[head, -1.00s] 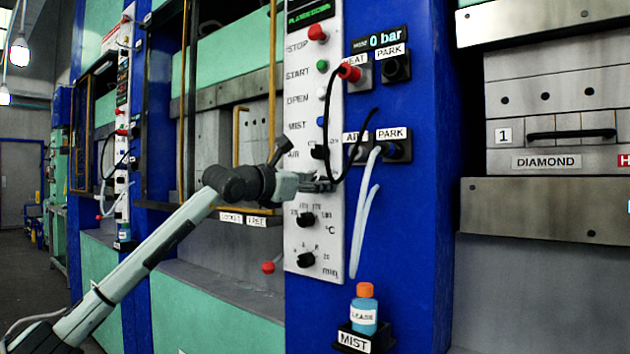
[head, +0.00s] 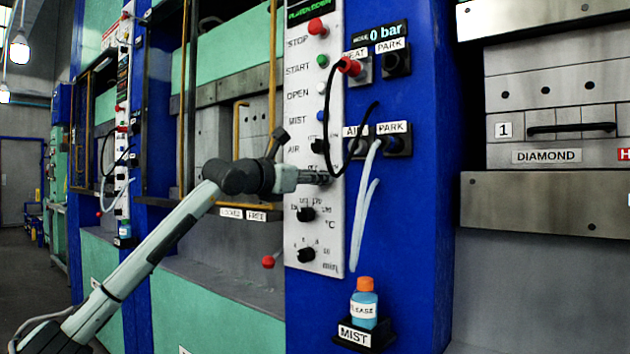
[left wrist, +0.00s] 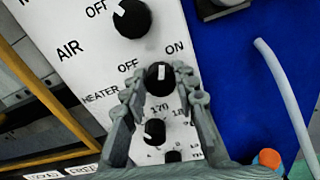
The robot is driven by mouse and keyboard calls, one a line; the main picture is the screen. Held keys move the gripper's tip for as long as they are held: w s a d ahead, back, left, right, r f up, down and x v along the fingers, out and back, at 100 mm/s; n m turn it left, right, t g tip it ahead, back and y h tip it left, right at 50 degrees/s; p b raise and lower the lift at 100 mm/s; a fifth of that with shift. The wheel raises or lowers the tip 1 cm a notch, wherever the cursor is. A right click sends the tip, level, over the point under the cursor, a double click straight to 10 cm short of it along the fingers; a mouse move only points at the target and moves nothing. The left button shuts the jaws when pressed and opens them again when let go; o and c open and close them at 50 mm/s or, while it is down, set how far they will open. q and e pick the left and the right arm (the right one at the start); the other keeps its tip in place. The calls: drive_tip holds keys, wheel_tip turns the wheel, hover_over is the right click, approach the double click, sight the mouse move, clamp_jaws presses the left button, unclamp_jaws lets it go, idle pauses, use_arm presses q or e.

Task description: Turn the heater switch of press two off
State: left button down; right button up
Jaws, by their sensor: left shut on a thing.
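The heater switch (left wrist: 160,78) is a round black knob with a white mark, on the white control panel (head: 298,118) of the press. In the left wrist view the mark points up the picture, between the OFF and ON labels. My left gripper (left wrist: 160,88) has its fingers on both sides of this knob and is shut on it. In the head view my left gripper (head: 318,178) is at the panel below the air knob (head: 319,146) and hides the heater switch. My right gripper is not in view.
Two dials (head: 306,214) sit below on the panel. A black hose and pale hoses (head: 364,205) hang at the right. A blue bottle (head: 364,308) with an orange cap stands in the mist holder. A red ball knob (head: 268,262) is at lower left.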

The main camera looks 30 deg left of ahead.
use_arm(q)
drive_tip(key=shift+a+f+n+b, duration=0.1)
drive_tip(key=shift+n+b, duration=0.6)
drive_tip(key=shift+n, duration=1.95)
drive_tip(key=shift+a+n+b, duration=0.1)
drive_tip(key=shift+n+b, duration=0.55)
drive_tip(key=shift+n, duration=2)
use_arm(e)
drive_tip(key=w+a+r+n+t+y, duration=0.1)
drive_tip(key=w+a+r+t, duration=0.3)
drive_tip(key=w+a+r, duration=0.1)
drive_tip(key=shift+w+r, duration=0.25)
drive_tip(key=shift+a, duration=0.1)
use_arm(q)
drive_tip(key=c, duration=1.2)
unclamp_jaws()
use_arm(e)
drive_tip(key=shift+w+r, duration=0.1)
use_arm(q)
drive_tip(key=s, duration=1.2)
drive_tip(key=shift+a, duration=0.4)
